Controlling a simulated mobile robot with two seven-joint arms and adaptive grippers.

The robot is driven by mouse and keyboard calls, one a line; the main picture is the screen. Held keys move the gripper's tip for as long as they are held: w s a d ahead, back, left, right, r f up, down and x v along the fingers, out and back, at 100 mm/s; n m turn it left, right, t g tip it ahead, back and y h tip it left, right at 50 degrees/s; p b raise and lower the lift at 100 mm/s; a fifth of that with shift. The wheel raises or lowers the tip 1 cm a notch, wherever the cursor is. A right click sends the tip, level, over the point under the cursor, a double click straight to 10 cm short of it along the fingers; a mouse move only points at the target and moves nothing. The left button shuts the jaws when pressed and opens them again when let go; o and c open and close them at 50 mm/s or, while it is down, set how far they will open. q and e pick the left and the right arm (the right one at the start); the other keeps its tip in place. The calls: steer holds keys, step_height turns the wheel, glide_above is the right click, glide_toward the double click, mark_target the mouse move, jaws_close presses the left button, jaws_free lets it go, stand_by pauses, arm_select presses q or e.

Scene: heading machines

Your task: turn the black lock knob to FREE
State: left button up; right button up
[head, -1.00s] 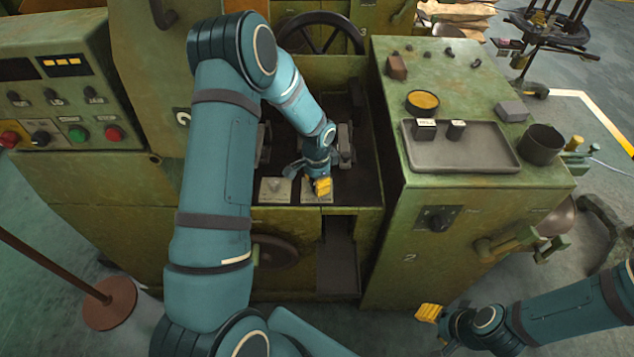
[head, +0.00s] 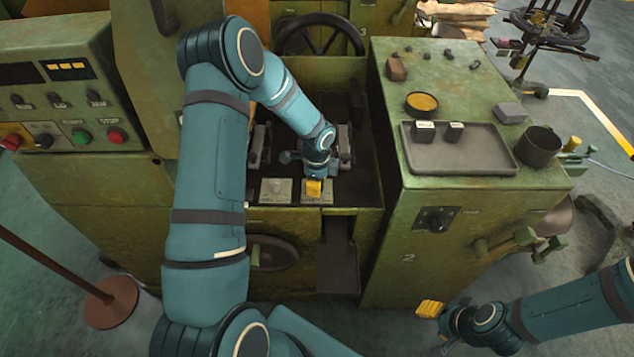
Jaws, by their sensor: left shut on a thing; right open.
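My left gripper (head: 314,189) points down at the right of two small pale plates in the machine's dark recess. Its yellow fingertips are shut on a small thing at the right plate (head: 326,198). That is where the black lock knob appears to be, but the fingers hide it, and its pointer and the FREE mark cannot be read. The left plate (head: 268,197) carries a small pale knob (head: 276,185) and stands clear of the gripper. My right gripper (head: 430,309) is open and empty, low in front of the green cabinet.
A green cabinet (head: 385,240) to the right bears a grey tray (head: 460,160), a dark cup (head: 540,146) and a black front knob (head: 435,220). A control panel (head: 60,115) is at the left.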

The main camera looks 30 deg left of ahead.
stand_by(0.3)
arm_select(q)
jaws_close()
steer(key=o, duration=1.2)
jaws_free()
step_height(320, 180, up, 12)
